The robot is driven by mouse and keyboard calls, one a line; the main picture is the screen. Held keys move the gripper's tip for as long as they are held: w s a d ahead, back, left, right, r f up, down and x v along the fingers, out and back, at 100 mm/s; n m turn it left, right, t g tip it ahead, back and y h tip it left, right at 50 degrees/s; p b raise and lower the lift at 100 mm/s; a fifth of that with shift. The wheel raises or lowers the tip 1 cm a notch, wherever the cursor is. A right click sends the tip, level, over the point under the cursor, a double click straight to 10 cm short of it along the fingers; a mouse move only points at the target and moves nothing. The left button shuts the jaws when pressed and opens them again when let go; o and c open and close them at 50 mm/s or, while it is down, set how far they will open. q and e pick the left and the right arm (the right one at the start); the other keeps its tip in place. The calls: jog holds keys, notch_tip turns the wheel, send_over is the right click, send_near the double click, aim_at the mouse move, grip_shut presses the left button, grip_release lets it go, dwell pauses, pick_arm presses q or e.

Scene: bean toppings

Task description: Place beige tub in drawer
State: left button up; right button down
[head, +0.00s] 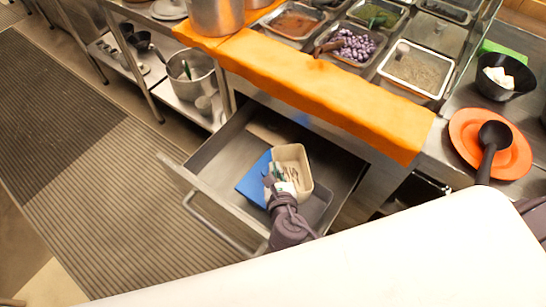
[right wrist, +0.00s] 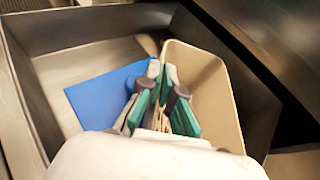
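The beige tub (head: 292,160) is inside the open metal drawer (head: 226,132), beside a flat blue item (head: 254,181). My right gripper (head: 279,180) reaches down at the tub's near-left side. In the right wrist view the tub (right wrist: 205,85) is right of centre. The fingers of my right gripper (right wrist: 164,85) close together at its left wall and appear to pinch that wall. The fingers hide part of the tub and the blue item (right wrist: 110,92). Whether the tub's base rests on the drawer floor cannot be told. My left gripper is not in view.
An orange cloth (head: 300,85) covers the counter edge above the drawer, in front of several food pans (head: 415,72). An orange plate (head: 512,158) with a black ladle and a black bowl (head: 500,88) stand at right. The drawer has bare floor left of the blue item.

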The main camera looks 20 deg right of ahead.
jog(key=shift+w+d+f, duration=0.1)
jog(key=shift+w+d, duration=0.05)
jog(key=shift+w, duration=0.95)
jog(key=w, duration=0.2)
jog(key=shift+w+d, duration=0.25)
jog(key=shift+w, duration=0.05)
jog(key=shift+w+f+b, duration=0.2)
jog(key=shift+f+b, duration=0.1)
jog(key=shift+f, duration=0.3)
jog(key=shift+s, duration=0.25)
jog(key=c, duration=1.8)
grip_release()
jog(key=shift+f, duration=0.15)
jog(key=shift+o, duration=2.4)
jog(key=shift+w+d, duration=0.1)
jog(key=shift+w, duration=0.1)
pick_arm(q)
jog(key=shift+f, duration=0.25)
